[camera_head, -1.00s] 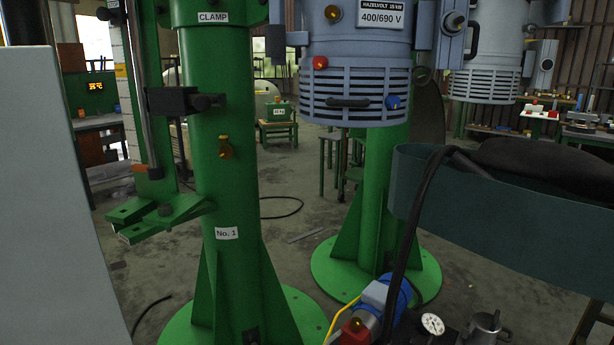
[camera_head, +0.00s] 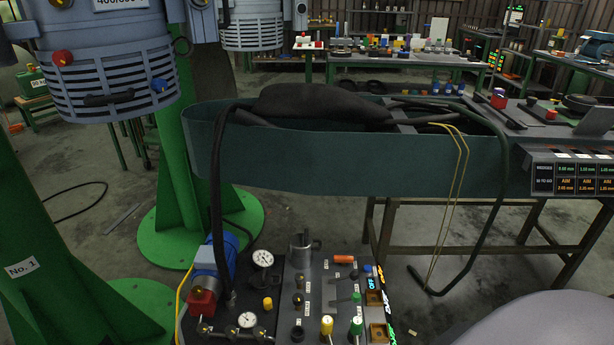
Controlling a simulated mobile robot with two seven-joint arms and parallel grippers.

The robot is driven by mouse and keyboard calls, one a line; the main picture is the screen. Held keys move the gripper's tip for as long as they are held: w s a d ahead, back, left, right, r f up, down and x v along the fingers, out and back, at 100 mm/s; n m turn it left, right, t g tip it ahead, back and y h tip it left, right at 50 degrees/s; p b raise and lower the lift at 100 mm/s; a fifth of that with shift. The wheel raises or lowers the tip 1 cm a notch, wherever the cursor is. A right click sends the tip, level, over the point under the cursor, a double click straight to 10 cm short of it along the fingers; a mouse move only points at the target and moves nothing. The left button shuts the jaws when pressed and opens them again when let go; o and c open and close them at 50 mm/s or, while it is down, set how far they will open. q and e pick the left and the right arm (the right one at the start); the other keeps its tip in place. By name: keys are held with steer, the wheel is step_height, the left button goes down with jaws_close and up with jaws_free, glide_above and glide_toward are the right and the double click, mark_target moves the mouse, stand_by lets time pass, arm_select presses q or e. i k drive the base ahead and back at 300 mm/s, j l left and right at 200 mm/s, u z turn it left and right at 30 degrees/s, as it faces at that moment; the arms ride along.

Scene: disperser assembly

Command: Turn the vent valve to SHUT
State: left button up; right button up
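A dark control panel (camera_head: 313,333) stands low in the middle of the view. Neither of my grippers is in view.
A green column foot marked No. 1 (camera_head: 60,290) stands at left, with a grey-blue motor housing (camera_head: 105,75) above. A dark teal belt guard (camera_head: 300,170) with black hoses spans behind the panel. A green bench (camera_head: 410,62) stands at the back. A smooth grey rounded surface fills the lower right corner.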

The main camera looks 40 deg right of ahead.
mark_target(343, 260)
steer(key=z, duration=1.4)
steer(key=l+u, duration=0.1)
steer(key=l, duration=1.65)
steer(key=i+l, duration=0.1)
steer(key=l, duration=0.3)
steer(key=i+l, duration=0.15)
steer(key=l, duration=0.2)
steer(key=i+l+u, duration=0.15)
steer(key=i+l, duration=0.45)
steer(key=i+u, duration=0.1)
steer(key=i, duration=0.7)
